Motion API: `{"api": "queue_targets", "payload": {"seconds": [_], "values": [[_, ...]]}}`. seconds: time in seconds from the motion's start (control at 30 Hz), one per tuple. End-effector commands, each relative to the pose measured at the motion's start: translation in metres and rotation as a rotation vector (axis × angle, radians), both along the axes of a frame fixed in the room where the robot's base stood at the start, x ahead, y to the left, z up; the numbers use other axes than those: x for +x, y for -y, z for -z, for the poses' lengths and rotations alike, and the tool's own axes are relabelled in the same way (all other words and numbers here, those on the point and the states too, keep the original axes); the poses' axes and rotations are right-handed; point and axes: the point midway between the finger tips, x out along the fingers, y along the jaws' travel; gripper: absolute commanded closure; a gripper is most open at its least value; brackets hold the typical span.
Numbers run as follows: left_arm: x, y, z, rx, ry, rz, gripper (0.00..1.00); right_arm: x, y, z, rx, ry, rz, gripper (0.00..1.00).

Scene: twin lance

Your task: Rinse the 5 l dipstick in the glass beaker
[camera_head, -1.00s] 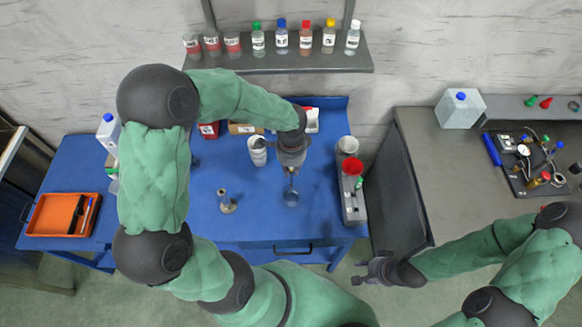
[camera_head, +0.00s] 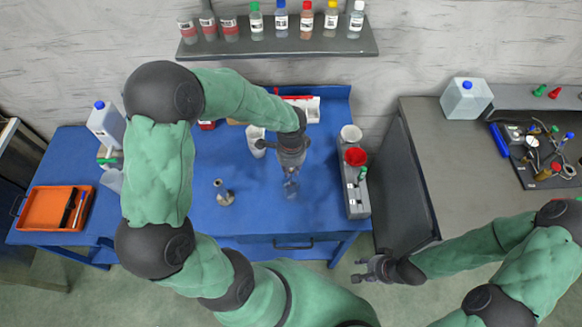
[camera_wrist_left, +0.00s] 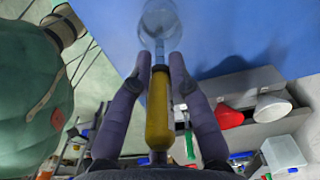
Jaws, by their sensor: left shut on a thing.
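The dipstick has a yellow handle (camera_wrist_left: 158,110) and a thin metal rod, seen in the left wrist view. My left gripper (camera_head: 291,168) is shut on the handle, with one finger on each side. The clear glass beaker (camera_head: 291,188) stands on the blue table, just below the gripper in the head view. It also shows at the top of the left wrist view (camera_wrist_left: 160,16). The rod points at the beaker and overlaps it; how deep its tip sits is hard to tell. My right gripper (camera_head: 362,270) looks open and empty, over the floor in front of the table.
A small metal stand (camera_head: 223,193) is left of the beaker and a white cup (camera_head: 256,142) behind it. A grey rack (camera_head: 356,195) with a red funnel (camera_head: 355,157) stands to the right. An orange tray (camera_head: 38,222) lies far left. The blue table's front is fairly clear.

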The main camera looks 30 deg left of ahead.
Motion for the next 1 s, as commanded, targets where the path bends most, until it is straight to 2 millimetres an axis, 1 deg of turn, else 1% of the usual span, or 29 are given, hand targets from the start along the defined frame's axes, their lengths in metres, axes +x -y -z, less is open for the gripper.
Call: {"api": "queue_targets", "payload": {"seconds": [0.03, 0.6, 0.8, 1.0], "values": [[0.0, 0.0, 0.006, 0.0, 0.0, 0.0, 1.0, 0.0, 0.0, 0.005, 0.0, 0.0, 0.0, 0.6], [0.0, 0.0, 0.044, 0.0, -0.001, 0.0, 1.0, 0.0, 0.0, 0.035, 0.0, 0.0, 0.0, 0.6], [0.0, 0.0, 0.05, 0.0, 0.0, 0.0, 1.0, 0.0, 0.0, 0.04, 0.0, 0.0, 0.0, 0.6], [0.0, 0.0, 0.05, 0.0, 0.0, 0.0, 1.0, 0.0, 0.0, 0.04, 0.0, 0.0, 0.0, 0.6]]}}
